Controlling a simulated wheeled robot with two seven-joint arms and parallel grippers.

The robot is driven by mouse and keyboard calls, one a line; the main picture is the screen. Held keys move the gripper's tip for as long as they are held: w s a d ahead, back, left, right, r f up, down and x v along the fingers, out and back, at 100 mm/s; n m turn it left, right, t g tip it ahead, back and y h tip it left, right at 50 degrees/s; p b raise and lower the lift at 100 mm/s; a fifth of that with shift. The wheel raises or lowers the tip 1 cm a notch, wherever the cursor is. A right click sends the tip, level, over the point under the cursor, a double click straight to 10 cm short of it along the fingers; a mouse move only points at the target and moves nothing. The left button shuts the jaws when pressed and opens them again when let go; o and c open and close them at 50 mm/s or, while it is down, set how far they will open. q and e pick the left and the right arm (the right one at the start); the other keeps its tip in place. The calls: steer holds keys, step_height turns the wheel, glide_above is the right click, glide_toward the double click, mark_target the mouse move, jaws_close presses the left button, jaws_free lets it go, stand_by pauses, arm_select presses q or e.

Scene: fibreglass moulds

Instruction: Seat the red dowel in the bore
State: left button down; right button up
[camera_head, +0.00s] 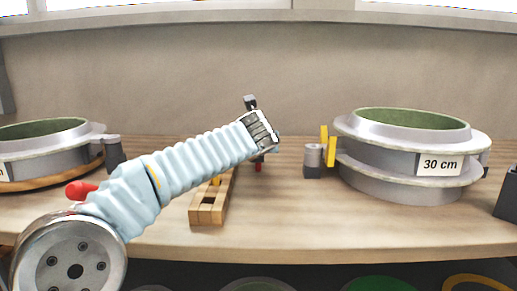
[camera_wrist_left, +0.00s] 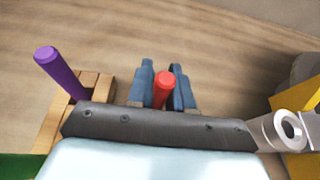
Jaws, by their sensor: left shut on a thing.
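My left gripper (camera_head: 267,146) is above the table in the middle of the head view. Its blue fingers (camera_wrist_left: 162,82) are shut on the red dowel (camera_wrist_left: 162,88). The dowel's lower part also shows under the gripper in the head view (camera_head: 258,167). A grey sleeve with a round opening (camera_wrist_left: 288,130), likely the bore, is at the right of the left wrist view, apart from the dowel. In the head view a small grey cylinder on a dark block (camera_head: 313,156) stands beside the right mould (camera_head: 385,187). My right gripper is not in view.
A wooden rack (camera_head: 207,216) lies below my left arm. A purple dowel (camera_wrist_left: 60,72) stands in it. Yellow plates (camera_head: 331,151) are between the grey cylinder and the mould labelled 30 cm. Another mould (camera_head: 50,146) stands at left. A dark box (camera_head: 508,196) is at far right.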

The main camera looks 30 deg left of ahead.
arm_select(q)
steer(key=shift+f, duration=0.1)
steer(key=c, duration=1)
jaws_free()
